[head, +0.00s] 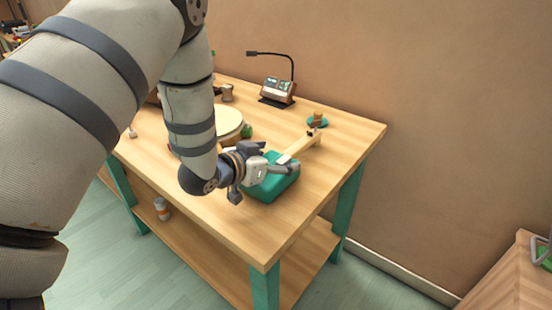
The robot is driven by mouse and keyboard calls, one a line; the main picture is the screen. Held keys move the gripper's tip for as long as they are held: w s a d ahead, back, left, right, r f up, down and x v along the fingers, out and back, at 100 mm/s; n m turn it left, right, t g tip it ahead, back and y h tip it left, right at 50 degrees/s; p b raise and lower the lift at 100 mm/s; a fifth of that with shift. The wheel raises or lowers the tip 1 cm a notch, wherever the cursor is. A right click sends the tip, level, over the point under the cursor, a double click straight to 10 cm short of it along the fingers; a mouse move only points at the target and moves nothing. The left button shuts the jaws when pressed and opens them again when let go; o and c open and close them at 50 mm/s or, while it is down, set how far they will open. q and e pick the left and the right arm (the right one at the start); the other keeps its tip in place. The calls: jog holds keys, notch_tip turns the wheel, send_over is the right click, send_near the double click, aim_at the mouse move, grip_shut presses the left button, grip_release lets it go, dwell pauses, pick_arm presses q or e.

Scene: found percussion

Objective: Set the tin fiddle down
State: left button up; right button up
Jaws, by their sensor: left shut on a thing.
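The tin fiddle has a teal tin body (268,188) and a pale wooden neck (303,146) that points up and right. It is at the right part of the wooden table, over or on the top; I cannot tell whether its underside touches the wood. My left gripper (284,163) is shut on the fiddle, close to where the neck meets the body. The gripper hides part of the body. My right gripper is not in view.
The wooden table (255,238) has clear room in front. Behind are a round drum (229,120), a small device with a gooseneck (277,90), a metal can (227,92) and a teal disc (318,122). A bottle (162,210) stands on the lower shelf.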

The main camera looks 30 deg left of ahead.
pick_arm(q)
jog(key=shift+f, duration=0.2)
jog(key=o, duration=1.6)
jog(key=shift+c, duration=0.2)
jog(key=shift+r, duration=0.25)
jog(key=p+v, duration=0.2)
jog(key=v, duration=1)
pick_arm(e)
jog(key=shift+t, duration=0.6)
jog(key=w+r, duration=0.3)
